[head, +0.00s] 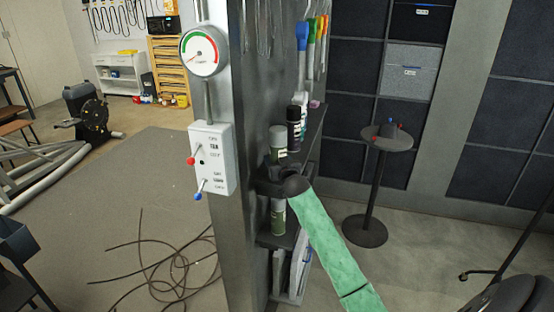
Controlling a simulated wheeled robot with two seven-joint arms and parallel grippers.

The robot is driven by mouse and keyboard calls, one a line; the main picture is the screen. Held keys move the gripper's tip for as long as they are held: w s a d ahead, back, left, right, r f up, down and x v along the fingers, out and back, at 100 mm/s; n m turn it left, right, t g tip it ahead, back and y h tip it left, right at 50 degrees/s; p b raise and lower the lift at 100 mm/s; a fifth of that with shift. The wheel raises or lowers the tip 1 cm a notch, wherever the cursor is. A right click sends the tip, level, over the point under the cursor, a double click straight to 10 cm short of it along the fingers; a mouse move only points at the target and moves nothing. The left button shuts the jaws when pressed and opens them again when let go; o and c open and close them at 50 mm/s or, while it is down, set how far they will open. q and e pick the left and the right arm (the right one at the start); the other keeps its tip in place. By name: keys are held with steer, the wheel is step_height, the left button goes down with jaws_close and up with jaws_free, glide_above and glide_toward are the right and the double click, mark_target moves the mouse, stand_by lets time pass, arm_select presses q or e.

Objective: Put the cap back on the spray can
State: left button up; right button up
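A grey-green spray can (278,141) with a light grey upper part stands at the upper shelf on the pillar's right side. A black can (294,132) stands just behind it. A green can (278,217) shows lower down, below my gripper. I cannot tell which can lacks a cap, and no loose cap can be made out. My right arm, green, comes up from the lower right. My dark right gripper (270,184) is by the shelf's front end, just below the grey-green can. Its fingertips blend with the shelf, so its opening and any contact are unclear. My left gripper is out of view.
A grey pillar (245,250) with a gauge (202,52) and a switch box (211,160) stands left of the shelves. Coloured tools (312,45) hang above them. A small round table (386,138) stands to the right. Loose cable (165,265) lies on the left floor.

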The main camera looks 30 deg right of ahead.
steer(key=o, duration=1.3)
steer(key=shift+f, duration=0.1)
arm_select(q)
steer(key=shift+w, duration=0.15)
arm_select(e)
steer(key=shift+s+a, duration=0.1)
steer(key=shift+s, duration=0.25)
steer(key=b+v, duration=0.1)
steer(key=v, duration=0.1)
steer(key=shift+s+a+f+b, duration=0.1)
steer(key=shift+s+b, duration=0.25)
steer(key=shift+s, duration=0.05)
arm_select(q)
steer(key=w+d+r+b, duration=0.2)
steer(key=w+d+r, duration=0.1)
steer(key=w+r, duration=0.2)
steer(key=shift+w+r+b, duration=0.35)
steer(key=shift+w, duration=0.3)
arm_select(e)
steer(key=shift+r+v, duration=0.1)
steer(key=shift+v, duration=2)
steer(key=shift+r+v, duration=0.15)
steer(key=shift+v, duration=2)
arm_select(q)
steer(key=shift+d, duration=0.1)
